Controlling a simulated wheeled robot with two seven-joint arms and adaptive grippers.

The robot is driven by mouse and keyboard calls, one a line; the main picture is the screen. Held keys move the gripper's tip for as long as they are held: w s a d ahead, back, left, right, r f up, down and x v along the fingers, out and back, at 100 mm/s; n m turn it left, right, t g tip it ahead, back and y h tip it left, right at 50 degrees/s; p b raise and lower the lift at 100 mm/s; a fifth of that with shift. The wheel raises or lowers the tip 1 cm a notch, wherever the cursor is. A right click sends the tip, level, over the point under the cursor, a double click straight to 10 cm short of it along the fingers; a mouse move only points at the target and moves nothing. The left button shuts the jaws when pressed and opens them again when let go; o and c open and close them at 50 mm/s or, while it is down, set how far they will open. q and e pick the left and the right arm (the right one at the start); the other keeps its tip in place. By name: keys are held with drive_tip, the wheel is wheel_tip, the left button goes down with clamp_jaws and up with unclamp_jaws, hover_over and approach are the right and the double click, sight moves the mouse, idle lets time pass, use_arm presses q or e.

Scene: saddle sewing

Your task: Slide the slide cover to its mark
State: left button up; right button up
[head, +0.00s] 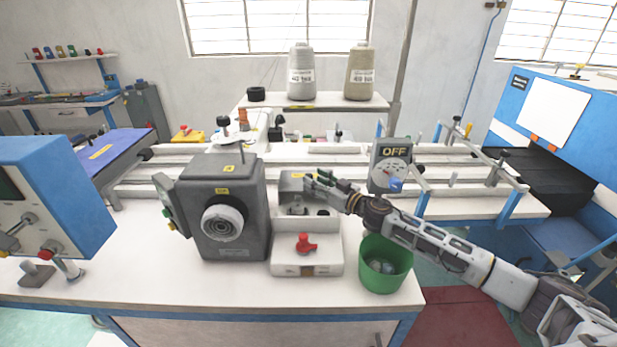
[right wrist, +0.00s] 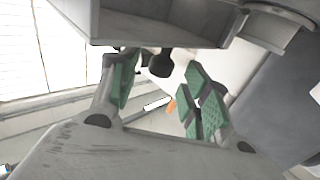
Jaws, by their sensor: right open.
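A grey machine (head: 228,200) with a yellow label and a white round dial stands on the white table. To its right is a grey housing with a small yellow label (head: 297,175). A white block (head: 305,262) with a red knob (head: 304,243) sits in front of that housing. I cannot tell for sure which part is the slide cover, nor see its mark. My right gripper (head: 318,182) is at the housing's right side, open. In the right wrist view its green-padded fingers (right wrist: 160,92) are apart, with a dark knob (right wrist: 160,65) beyond them, below a grey box edge (right wrist: 150,25). My left gripper is not in view.
A green bin (head: 386,277) stands at the table's right front, below my right arm. An "OFF" switch box (head: 389,168) is behind it. A blue control box (head: 50,195) is at the left. Thread spools (head: 301,72) stand at the back. The table front left is mostly free.

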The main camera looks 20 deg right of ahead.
sight(308, 175)
drive_tip(key=shift+x, duration=1.25)
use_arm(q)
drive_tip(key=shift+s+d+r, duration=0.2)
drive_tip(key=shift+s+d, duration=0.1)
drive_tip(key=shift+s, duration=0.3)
use_arm(e)
drive_tip(key=shift+w+a, duration=0.3)
drive_tip(key=shift+w, duration=0.2)
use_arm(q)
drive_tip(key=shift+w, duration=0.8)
use_arm(e)
clamp_jaws()
